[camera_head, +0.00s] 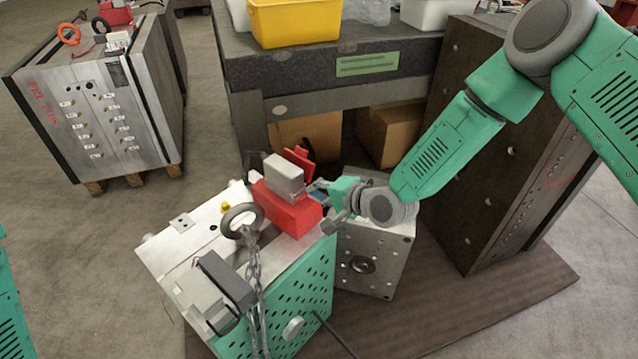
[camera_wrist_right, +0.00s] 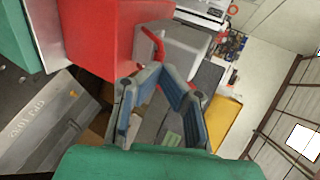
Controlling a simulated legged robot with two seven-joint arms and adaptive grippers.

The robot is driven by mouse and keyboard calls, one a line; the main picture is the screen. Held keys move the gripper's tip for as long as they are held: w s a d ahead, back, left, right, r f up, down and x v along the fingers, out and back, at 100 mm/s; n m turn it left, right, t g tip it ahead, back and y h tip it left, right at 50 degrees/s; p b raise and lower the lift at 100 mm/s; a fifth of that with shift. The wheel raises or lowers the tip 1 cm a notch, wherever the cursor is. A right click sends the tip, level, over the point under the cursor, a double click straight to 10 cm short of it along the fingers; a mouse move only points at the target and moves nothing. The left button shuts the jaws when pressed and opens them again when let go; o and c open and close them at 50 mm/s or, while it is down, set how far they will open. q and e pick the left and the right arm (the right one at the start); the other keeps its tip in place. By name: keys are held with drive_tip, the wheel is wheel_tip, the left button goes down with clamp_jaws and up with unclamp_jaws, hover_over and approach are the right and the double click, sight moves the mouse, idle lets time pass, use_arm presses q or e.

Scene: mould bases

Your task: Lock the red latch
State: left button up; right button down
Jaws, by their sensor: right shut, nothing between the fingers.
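A red connector housing (camera_head: 287,208) sits on the top face of a metal mould base, with a grey plug block (camera_head: 284,177) on it. The red latch (camera_head: 299,157) is a lever that stands tilted up behind the grey block. In the right wrist view the latch (camera_wrist_right: 154,45) rises beside the grey block (camera_wrist_right: 180,50), close to my fingertips. My right gripper (camera_head: 320,190) is at the right side of the red housing; in the wrist view its fingers (camera_wrist_right: 163,73) meet at the tips, shut and empty. I cannot tell whether they touch the latch. My left gripper is out of view.
The mould base (camera_head: 310,275) carries a lifting ring (camera_head: 241,219) and chain. A smaller metal block (camera_head: 375,260) stands beside it. A dark tall plate (camera_head: 480,150) is at right. A workbench (camera_head: 300,70) with a yellow bin (camera_head: 295,22) is behind. Open floor lies at left.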

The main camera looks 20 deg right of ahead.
drive_tip(key=shift+w+a+r+g+h+p, duration=0.4)
drive_tip(key=shift+w+r+g+h+p, duration=0.25)
drive_tip(key=shift+g+p, duration=0.35)
drive_tip(key=shift+s+f+b, duration=0.15)
drive_tip(key=shift+f+b, duration=0.1)
drive_tip(key=shift+b, duration=0.05)
drive_tip(key=shift+r, duration=0.1)
drive_tip(key=shift+d+r+p, duration=0.1)
drive_tip(key=shift+r+p, duration=0.5)
drive_tip(key=shift+r, duration=0.1)
